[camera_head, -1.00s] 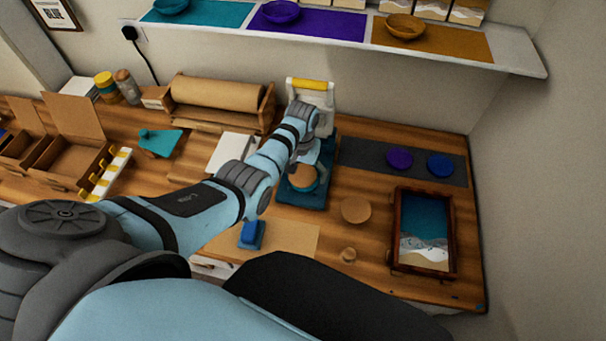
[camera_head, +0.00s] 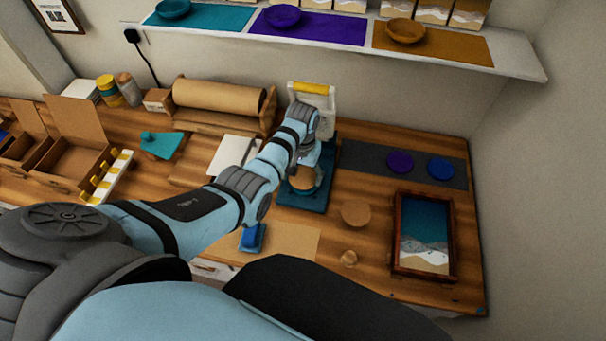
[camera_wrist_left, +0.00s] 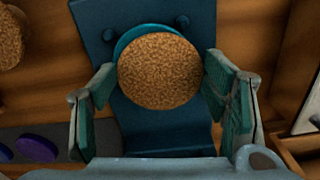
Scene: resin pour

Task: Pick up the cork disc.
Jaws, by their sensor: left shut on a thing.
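The cork disc (camera_head: 303,184) is round and tan, and sits over the teal stand (camera_head: 312,200) on the bench. In the left wrist view the cork disc (camera_wrist_left: 160,72) shows face-on above a teal round part of the stand (camera_wrist_left: 170,137). My left gripper (camera_head: 304,173) reaches down over it and hides part of it. I cannot tell whether the disc is clear of the stand. My right gripper is out of view.
Another cork disc (camera_head: 355,213) lies on the bench right of the stand. A dark mat (camera_head: 362,168) holds a purple disc (camera_head: 399,162) and a blue disc (camera_head: 440,168). A framed seascape tray (camera_head: 397,232) is at right. A blue block (camera_head: 252,238) lies nearer me.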

